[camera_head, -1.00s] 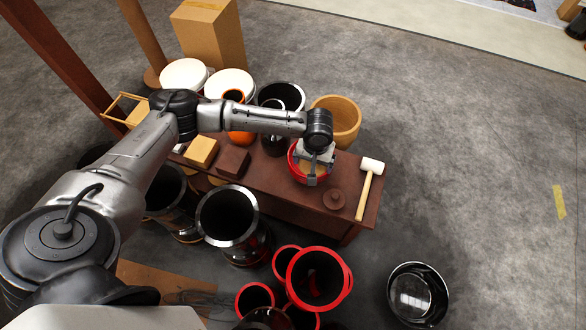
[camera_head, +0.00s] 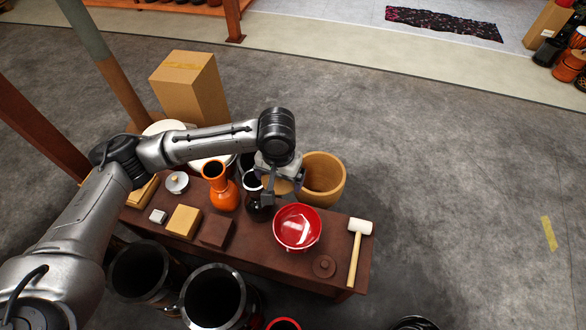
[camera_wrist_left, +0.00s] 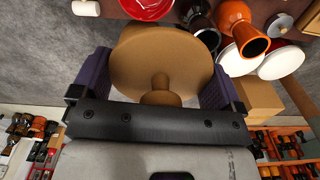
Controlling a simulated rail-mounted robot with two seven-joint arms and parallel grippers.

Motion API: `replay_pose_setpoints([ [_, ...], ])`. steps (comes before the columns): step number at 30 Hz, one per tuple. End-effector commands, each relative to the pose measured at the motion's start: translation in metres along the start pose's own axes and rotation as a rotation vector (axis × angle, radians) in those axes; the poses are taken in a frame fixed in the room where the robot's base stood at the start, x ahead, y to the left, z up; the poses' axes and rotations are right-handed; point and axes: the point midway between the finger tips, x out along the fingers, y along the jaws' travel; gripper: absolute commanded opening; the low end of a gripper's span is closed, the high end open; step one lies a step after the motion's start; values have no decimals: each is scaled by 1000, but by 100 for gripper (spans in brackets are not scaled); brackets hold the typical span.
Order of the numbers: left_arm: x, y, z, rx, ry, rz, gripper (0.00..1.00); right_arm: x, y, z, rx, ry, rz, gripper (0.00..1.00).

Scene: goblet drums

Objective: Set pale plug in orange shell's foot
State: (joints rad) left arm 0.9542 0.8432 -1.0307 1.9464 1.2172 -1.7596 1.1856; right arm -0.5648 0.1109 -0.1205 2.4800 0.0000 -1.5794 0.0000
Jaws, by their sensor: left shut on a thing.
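The pale plug (camera_head: 284,187) is a tan disc with a small knob. My left gripper (camera_head: 276,184) is shut on it and holds it in the air above the back part of the bench, behind the red bowl. In the left wrist view the plug (camera_wrist_left: 160,60) fills the space between the two dark purple fingers, knob towards the palm. The orange shell (camera_head: 224,193) stands upright on the bench, left of the gripper, its narrow open end up. It also shows in the left wrist view (camera_wrist_left: 236,16). My right gripper is not in view.
A dark shell (camera_head: 258,207) stands between the orange shell and the gripper. A red bowl (camera_head: 298,228), mallet (camera_head: 357,245), small brown lid (camera_head: 324,267), yellow block (camera_head: 184,221) and brown block (camera_head: 217,230) are on the bench. A large tan shell (camera_head: 323,182) stands behind.

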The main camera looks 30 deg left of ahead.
Motion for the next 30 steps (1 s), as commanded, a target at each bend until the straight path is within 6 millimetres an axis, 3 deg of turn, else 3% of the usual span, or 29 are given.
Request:
replay_pose_setpoints([
  [1,19,-14,-2,-55,-9,-4,68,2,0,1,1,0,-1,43],
  [6,68,-69,-19,-274,-7,-5,68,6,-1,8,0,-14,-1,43],
  [13,118,-159,-45,-583,-4,-7,68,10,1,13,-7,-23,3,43],
  [21,148,-253,-69,-890,-1,-2,68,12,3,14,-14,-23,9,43],
  [25,154,-282,-77,-1000,0,0,68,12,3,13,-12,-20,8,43],
  [30,157,-299,-84,-1076,0,1,68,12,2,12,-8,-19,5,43],
])
